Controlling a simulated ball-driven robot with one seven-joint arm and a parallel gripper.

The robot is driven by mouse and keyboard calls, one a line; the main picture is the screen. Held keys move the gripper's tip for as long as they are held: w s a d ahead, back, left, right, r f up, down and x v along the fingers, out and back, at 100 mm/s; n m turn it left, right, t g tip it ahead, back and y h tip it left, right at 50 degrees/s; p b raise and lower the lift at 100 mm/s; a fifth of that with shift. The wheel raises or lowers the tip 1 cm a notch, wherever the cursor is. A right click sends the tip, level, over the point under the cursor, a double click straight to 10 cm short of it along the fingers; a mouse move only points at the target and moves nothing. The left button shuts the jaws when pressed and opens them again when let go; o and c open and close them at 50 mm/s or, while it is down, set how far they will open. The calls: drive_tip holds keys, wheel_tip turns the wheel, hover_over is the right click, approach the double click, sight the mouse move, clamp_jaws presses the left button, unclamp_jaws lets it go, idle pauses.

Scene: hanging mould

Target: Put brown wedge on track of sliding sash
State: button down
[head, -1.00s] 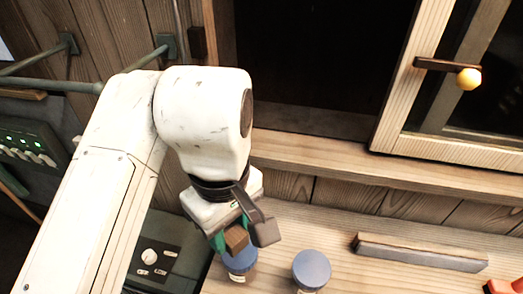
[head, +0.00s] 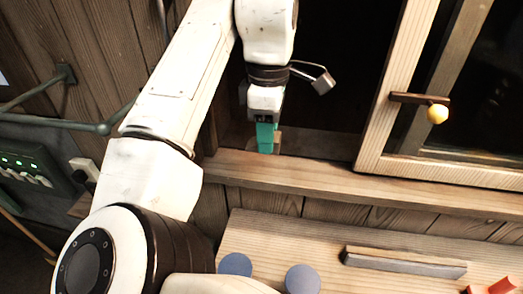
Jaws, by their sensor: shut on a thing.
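My gripper (head: 268,142) points down at the open part of the window, just behind the front ledge. Its teal fingers are shut on the brown wedge (head: 278,141), which shows only as a small brown piece beside and behind them. The track (head: 318,142) of the sliding sash runs in the dark opening behind the ledge, left of the sash. I cannot tell whether the wedge touches the track.
The wooden sill (head: 330,174) runs along the front of the opening. Below it, a bench holds two blue-lidded jars (head: 302,279), a long grey-and-wood block (head: 404,262) and a red thing (head: 492,287). The opening between gripper and sash is clear.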

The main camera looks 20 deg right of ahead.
hover_over(262, 162)
drive_tip(key=f, duration=0.6)
drive_tip(key=shift+s+a, duration=0.1)
drive_tip(key=shift+s, duration=0.1)
drive_tip(key=shift+w+f, duration=0.15)
drive_tip(key=shift+f, duration=1.6)
drive_tip(key=c, duration=0.6)
unclamp_jaws()
wheel_tip(262, 162, up, 12)
drive_tip(key=shift+r+b, duration=0.1)
drive_tip(key=shift+b, duration=1.05)
